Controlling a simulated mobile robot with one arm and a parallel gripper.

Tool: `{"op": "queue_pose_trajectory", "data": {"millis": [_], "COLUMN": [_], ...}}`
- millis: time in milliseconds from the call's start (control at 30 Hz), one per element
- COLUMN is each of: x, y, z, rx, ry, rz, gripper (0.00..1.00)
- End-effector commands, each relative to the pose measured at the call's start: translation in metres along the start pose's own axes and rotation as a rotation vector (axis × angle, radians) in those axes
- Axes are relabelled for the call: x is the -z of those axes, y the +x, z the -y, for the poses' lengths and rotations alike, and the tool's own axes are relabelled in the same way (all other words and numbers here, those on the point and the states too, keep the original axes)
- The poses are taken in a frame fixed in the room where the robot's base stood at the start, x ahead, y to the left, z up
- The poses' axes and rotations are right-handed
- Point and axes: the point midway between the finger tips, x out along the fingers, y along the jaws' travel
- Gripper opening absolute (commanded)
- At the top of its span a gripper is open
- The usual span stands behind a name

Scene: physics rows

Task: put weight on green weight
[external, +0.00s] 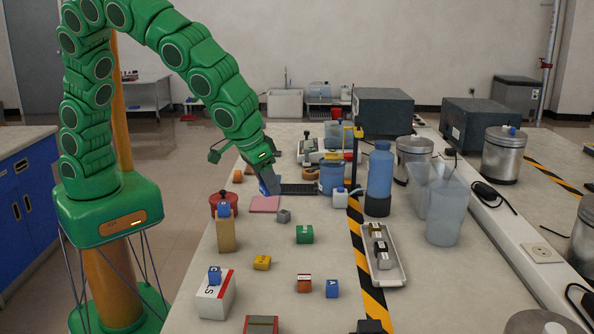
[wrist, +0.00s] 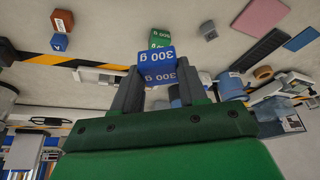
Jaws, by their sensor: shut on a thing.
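A blue weight marked 300 g (wrist: 157,60) sits between the two fingers of my gripper (wrist: 160,85) in the wrist view, and the fingers are shut on it. In the external view my gripper (external: 270,183) points down over the far left part of the bench; the held weight is hard to make out there. The green weight (external: 304,234) stands on the bench, nearer the camera and to the right of my gripper. In the wrist view the green weight (wrist: 160,38) shows beyond the held blue one, partly covered by it.
A pink pad (external: 265,204) and a small grey block (external: 284,215) lie near my gripper. A yellow weight (external: 262,262), a red weight (external: 304,283) and another blue weight (external: 332,288) stand nearer the camera. A white tray (external: 402,276) and a blue bottle (external: 379,175) are to the right.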

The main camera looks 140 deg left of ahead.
Motion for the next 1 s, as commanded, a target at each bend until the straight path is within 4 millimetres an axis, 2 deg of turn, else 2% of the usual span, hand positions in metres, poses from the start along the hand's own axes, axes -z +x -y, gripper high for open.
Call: {"op": "queue_pose_trajectory", "data": {"millis": [33, 200, 300, 433, 633, 1000], "x": [0.000, -0.001, -0.003, -0.003, 0.002, 0.024], "y": [-0.002, -0.008, -0.009, -0.011, -0.003, 0.026], "z": [0.017, 0.057, 0.074, 0.086, 0.083, 0.052], "rx": [0.018, 0.059, 0.079, 0.091, 0.097, 0.095], "ry": [-0.038, -0.154, -0.202, -0.240, -0.253, -0.252], "rz": [-0.002, -0.012, -0.015, -0.020, -0.020, -0.020], "gripper": [0.00, 0.00, 0.00, 0.00, 0.00, 0.00]}}
